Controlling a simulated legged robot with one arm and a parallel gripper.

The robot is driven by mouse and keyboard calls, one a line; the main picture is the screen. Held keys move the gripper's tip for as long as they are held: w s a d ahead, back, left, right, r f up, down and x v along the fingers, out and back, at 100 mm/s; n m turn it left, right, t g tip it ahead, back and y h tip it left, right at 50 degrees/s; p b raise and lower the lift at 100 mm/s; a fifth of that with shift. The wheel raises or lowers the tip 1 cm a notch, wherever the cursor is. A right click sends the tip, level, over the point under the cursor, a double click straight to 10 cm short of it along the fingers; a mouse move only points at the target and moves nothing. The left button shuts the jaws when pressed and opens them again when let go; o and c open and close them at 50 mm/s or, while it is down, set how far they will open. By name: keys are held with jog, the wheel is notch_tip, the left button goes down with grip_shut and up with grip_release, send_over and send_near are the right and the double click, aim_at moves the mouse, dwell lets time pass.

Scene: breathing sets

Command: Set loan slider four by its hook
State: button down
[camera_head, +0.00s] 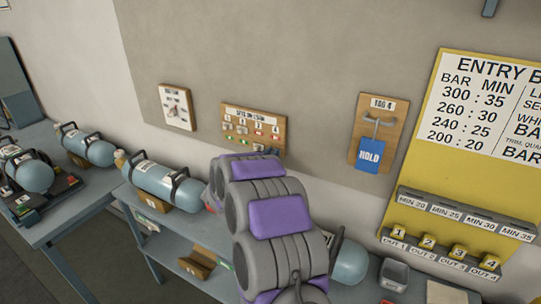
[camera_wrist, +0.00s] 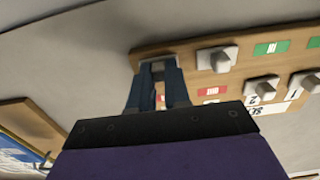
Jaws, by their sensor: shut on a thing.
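The wooden loan board (camera_head: 254,117) hangs on the wall in the head view, with numbered columns, small sliders and red and green labels. In the wrist view, the board (camera_wrist: 190,50) looks upside down. My gripper (camera_wrist: 158,84) is shut at the board's left end there, on a grey slider (camera_wrist: 158,67) that appears to be slider four; the fingers cover part of it. A red label (camera_wrist: 209,91) is beside the fingers. A blue HOLD tag (camera_head: 370,155) hangs from a hook (camera_head: 378,122) on a separate wooden board (camera_head: 392,107) to the right.
Other knobs (camera_wrist: 217,58) sit close beside my fingers. Light blue cylinders (camera_head: 160,181) lie on the bench below. A white-carded board (camera_head: 177,106) hangs left. The yellow entry board (camera_head: 480,120) and numbered yellow tags (camera_head: 428,241) are at right.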

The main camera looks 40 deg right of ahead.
aim_at(275, 135)
jog(key=shift+r, duration=0.15)
dwell(0.3)
notch_tip(275, 135, up, 5)
jog(key=p, duration=0.6)
jog(key=shift+w+a+r, duration=0.1)
jog(key=shift+w+r, duration=0.05)
jog(key=shift+r, duration=0.15)
jog(key=c, duration=1.4)
grip_release()
jog(key=shift+a, duration=0.1)
jog(key=o, duration=0.3)
jog(key=shift+a+r, duration=0.1)
jog(key=shift+a, duration=0.15)
jog(key=shift+d, duration=0.1)
jog(key=shift+s, duration=0.2)
